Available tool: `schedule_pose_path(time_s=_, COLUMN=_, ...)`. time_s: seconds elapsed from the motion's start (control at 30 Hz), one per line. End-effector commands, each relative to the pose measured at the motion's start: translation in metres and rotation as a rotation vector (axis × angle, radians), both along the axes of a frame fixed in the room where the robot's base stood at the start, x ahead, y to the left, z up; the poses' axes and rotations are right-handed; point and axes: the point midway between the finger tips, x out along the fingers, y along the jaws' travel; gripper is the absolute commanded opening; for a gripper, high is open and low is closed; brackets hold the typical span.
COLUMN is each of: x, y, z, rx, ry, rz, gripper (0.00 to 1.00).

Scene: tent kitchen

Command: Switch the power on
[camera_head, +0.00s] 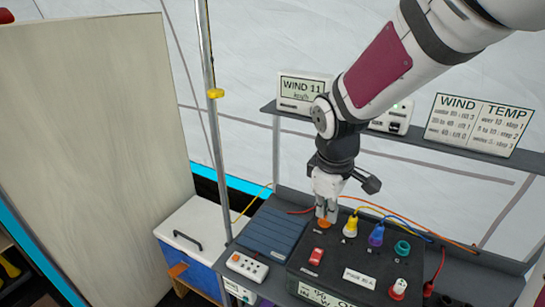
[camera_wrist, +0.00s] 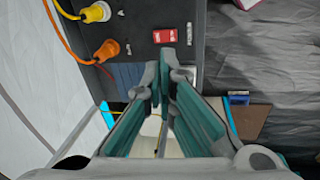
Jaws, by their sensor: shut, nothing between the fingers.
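A black power box (camera_head: 345,262) stands on the dark bench, with a red rocker switch (camera_head: 316,256) near the left of its top. The switch also shows in the wrist view (camera_wrist: 165,35), just beyond the fingertips. I cannot tell its position. My gripper (camera_head: 326,217) is shut and empty, pointing down over the box's back left part. In the head view its tips overlap an orange plug (camera_head: 324,224); in the wrist view that plug (camera_wrist: 107,50) lies left of the fingers (camera_wrist: 166,66). I cannot tell whether the tips touch anything.
A pole (camera_head: 207,100) and shelf (camera_head: 390,135) stand behind.

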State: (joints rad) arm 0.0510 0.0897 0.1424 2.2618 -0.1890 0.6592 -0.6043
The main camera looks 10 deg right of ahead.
Motion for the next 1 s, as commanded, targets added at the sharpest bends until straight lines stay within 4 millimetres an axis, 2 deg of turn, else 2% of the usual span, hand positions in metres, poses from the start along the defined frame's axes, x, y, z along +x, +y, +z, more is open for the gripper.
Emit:
schedule_pose_path(time_s=0.03, x=0.005, y=0.002, z=-0.011, rx=-0.002, ry=0.019, rz=0.033, gripper=0.0)
schedule_pose_path(time_s=0.1, x=0.01, y=0.004, z=-0.02, rx=-0.004, ry=0.034, rz=0.068, gripper=0.0)
schedule_pose_path(time_s=0.37, x=0.015, y=0.004, z=-0.039, rx=-0.006, ry=0.048, rz=0.108, gripper=0.0)
schedule_pose_path(time_s=0.47, x=0.016, y=0.004, z=-0.054, rx=-0.005, ry=0.05, rz=0.106, gripper=0.0)
schedule_pose_path(time_s=0.8, x=0.023, y=-0.002, z=-0.12, rx=-0.006, ry=0.051, rz=0.106, gripper=0.0)
schedule_pose_path(time_s=1.0, x=0.027, y=-0.005, z=-0.15, rx=-0.007, ry=0.048, rz=0.105, gripper=0.0)
